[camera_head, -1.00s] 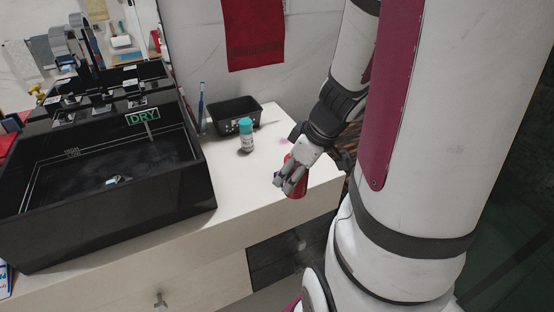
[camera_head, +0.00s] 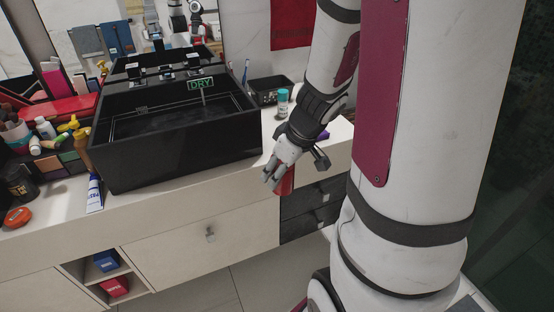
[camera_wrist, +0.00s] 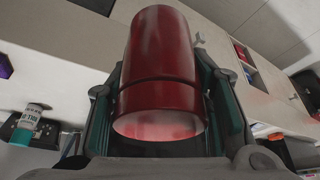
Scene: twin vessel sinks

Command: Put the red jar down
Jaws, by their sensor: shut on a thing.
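The red jar (camera_wrist: 160,60) fills the middle of the wrist view, between the two fingers of my gripper (camera_wrist: 172,105). In the head view the red jar (camera_head: 287,181) shows partly behind my gripper (camera_head: 274,178), which is shut on it. The jar is in front of the counter's front edge in that view; I cannot tell its exact height over the counter (camera_head: 225,180). Part of the jar is hidden by the fingers.
A black vessel sink (camera_head: 180,150) with a DRY sign stands left of my gripper. A teal-capped bottle (camera_head: 283,103), a black basket (camera_head: 268,90) and a purple item (camera_head: 323,135) are behind it. A toothpaste tube (camera_head: 95,193) and cluttered toiletries lie farther left.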

